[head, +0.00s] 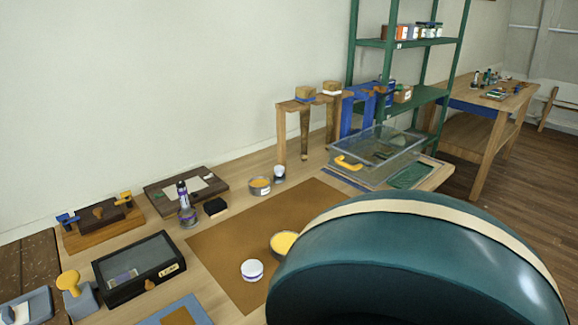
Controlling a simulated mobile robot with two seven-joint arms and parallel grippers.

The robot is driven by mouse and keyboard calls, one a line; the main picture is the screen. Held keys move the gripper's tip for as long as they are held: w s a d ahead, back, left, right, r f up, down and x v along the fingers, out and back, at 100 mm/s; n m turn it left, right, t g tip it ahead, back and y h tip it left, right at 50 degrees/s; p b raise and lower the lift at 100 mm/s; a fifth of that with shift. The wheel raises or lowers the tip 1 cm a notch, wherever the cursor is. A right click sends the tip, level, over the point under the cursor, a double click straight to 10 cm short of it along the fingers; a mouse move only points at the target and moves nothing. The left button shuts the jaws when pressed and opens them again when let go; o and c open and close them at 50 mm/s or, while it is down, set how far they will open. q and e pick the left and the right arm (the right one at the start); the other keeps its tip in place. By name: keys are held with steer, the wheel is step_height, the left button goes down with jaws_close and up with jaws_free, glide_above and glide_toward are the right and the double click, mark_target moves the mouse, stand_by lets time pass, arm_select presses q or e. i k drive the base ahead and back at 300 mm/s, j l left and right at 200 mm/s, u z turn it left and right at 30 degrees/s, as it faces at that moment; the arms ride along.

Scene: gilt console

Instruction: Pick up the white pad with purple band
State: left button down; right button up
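The white pad with purple band (252,270) is a small round white piece with a thin purple band round its side. It sits at the front right part of the brown mat (222,254), close to a tin of yellow contents (284,243). Nothing touches its top. Neither of my grippers shows in the head view.
A large teal rounded form with a cream stripe (400,262) fills the lower right and hides part of the table and tin. A black glass-lidded box (138,272) stands left of the mat. A clear bin (376,158) is at the back right. The mat's middle is clear.

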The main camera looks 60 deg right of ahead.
mark_target(252, 270)
steer(key=z, duration=1.75)
